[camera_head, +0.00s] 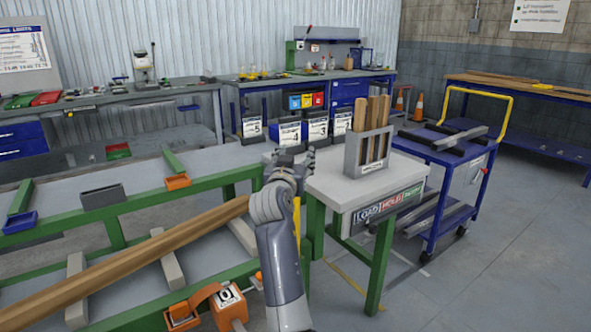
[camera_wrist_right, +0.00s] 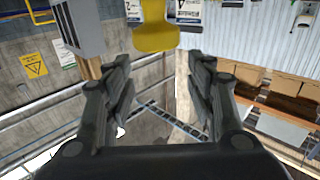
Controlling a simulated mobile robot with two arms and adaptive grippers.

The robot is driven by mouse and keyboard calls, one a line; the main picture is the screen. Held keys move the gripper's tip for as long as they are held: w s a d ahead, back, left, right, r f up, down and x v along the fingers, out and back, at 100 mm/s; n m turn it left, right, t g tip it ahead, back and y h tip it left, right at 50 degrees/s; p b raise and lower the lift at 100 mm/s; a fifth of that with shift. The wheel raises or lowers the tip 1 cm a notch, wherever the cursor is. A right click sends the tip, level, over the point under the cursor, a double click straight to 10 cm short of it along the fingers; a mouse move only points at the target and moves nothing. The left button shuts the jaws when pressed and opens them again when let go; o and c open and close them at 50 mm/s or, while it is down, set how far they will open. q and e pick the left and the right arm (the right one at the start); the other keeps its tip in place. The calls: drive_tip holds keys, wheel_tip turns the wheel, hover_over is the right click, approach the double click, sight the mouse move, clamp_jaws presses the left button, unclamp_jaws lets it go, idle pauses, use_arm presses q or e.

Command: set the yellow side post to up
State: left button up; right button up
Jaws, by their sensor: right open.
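The yellow side post (camera_head: 297,216) shows in the head view as a narrow strip just right of my right forearm, at the end of the green runout table (camera_head: 120,212). My arm hides most of it, so I cannot tell its setting. A yellow piece (camera_wrist_right: 155,36), likely the same post, shows at the top middle of the right wrist view, between the directions of the two fingers. My right gripper (camera_head: 291,160) is open and empty, above the table's right end. In the wrist view its fingers (camera_wrist_right: 158,90) stand wide apart. My left gripper is out of view.
A long wooden beam (camera_head: 130,258) lies across the table's supports. An orange unit (camera_head: 228,306) with a dial is at the front. A grey-topped stand (camera_head: 345,196) with a rack of wooden sticks (camera_head: 368,150) is close on the right. A blue cart (camera_head: 440,150) stands beyond.

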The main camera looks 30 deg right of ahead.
wheel_tip(320, 180, up, 7)
drive_tip(key=shift+f, duration=0.2)
idle(0.5)
